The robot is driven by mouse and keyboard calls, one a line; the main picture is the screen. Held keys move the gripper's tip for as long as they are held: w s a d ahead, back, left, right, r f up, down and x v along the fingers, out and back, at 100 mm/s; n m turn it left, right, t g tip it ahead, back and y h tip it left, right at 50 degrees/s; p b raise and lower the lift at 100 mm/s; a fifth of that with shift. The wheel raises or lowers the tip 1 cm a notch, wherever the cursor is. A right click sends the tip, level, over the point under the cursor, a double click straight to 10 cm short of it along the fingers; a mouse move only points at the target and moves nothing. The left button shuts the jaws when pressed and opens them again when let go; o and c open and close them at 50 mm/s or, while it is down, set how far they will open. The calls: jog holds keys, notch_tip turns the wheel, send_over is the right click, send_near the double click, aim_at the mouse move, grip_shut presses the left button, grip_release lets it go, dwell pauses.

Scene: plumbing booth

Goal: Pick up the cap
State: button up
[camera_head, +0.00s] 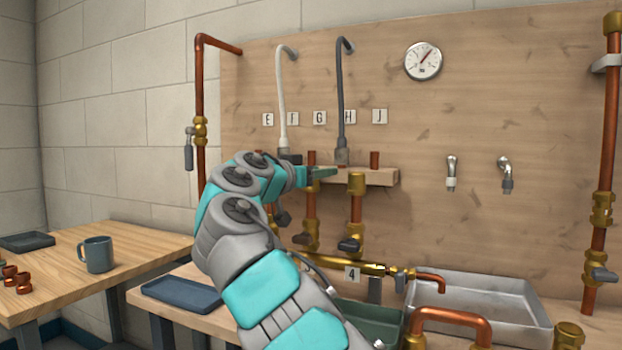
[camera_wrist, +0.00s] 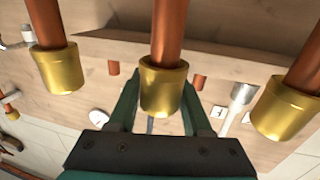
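Brass caps sit on the upper ends of upright copper pipes. In the wrist view, which looks upside down, one brass cap (camera_wrist: 163,88) lies in the middle, between the two green fingers of my gripper (camera_wrist: 160,95). The fingers stand apart, one at each side of it; I cannot tell whether they touch it. Another brass cap (camera_wrist: 57,70) is at the left and one more (camera_wrist: 283,108) at the right. In the head view, my gripper (camera_head: 322,173) is at the small wooden shelf, left of a brass cap (camera_head: 356,183). My gripper hides the middle pipe's top there.
The wooden shelf (camera_head: 384,178) carries short copper stubs (camera_head: 374,160) and two hoses close behind my gripper. Valves (camera_head: 350,243) sit below. A metal tray (camera_head: 480,299) stands at lower right. A mug (camera_head: 97,255) and copper fittings (camera_head: 24,284) are on the left table.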

grip_shut()
jog(key=shift+r, duration=0.15)
